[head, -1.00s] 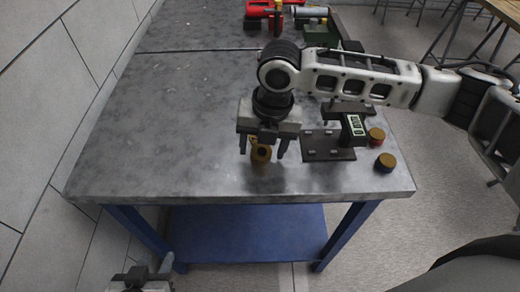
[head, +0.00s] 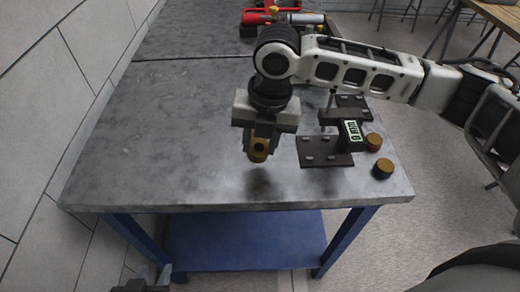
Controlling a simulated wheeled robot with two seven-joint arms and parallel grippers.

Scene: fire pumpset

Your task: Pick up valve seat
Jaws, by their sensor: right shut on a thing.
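The valve seat (head: 258,153), a small brass-coloured round piece, is held between the fingers of my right gripper (head: 260,141). The gripper points down and is shut on it. The piece hangs above the grey table top (head: 150,150), with a dark shadow below it. The fingers hide its upper part. My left gripper (head: 147,282) shows only in part at the bottom edge, below the table's front edge; I cannot tell whether it is open or shut.
A dark measuring fixture with a "0 mm" display (head: 353,132) stands right of the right gripper. Two brass-topped round pieces, one red-sided (head: 374,142) and one blue-sided (head: 383,168), lie beside it. Red equipment (head: 257,17) stands at the back. The table's left side is clear.

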